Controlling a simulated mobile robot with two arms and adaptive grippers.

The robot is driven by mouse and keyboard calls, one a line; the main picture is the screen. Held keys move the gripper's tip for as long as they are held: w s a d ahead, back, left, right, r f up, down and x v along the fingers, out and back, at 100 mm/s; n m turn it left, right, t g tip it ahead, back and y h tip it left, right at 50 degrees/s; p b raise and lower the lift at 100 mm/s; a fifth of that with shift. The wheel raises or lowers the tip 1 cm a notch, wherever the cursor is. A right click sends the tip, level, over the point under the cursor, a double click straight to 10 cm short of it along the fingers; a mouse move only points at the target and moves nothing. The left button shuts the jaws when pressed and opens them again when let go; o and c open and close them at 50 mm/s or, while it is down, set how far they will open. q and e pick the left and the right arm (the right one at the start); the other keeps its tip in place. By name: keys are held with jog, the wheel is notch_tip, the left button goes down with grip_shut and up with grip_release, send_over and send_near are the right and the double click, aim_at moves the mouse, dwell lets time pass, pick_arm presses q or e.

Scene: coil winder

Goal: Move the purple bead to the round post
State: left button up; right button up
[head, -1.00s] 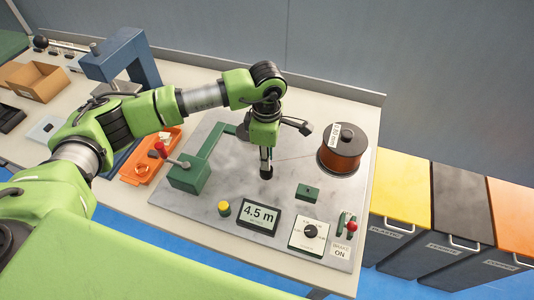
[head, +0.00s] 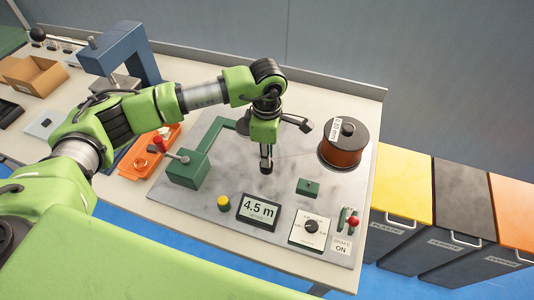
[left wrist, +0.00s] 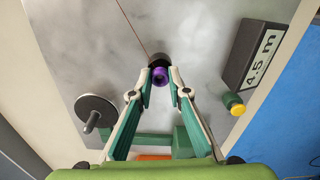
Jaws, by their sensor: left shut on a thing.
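The purple bead (left wrist: 160,77) shows in the left wrist view, between the fingertips of my left gripper (left wrist: 151,85). The fingers are shut on it. A dark rounded piece (left wrist: 157,59) is right beyond the bead; I cannot tell whether they touch. In the head view, my left gripper (head: 266,165) points down low over the grey metal plate, and the bead cannot be made out there. A dark disc (left wrist: 97,107) with a short round post (left wrist: 91,123) stands to the left in the wrist view. My right gripper is not in view.
A thin copper wire (left wrist: 133,29) runs to the dark piece. The copper spool (head: 341,154) stands at the plate's back right. A green bracket (head: 188,169), the 4.5 m display (head: 260,211), a yellow button (head: 224,202), a dial (head: 311,227) and a red-knobbed lever (head: 352,222) surround the gripper.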

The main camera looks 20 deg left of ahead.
pick_arm(q)
jog(key=shift+f+b, duration=0.4)
jog(key=shift+f, duration=0.15)
jog(key=o, duration=0.8)
jog(key=shift+c, duration=0.2)
jog(key=shift+r, duration=0.1)
notch_tip(320, 180, up, 12)
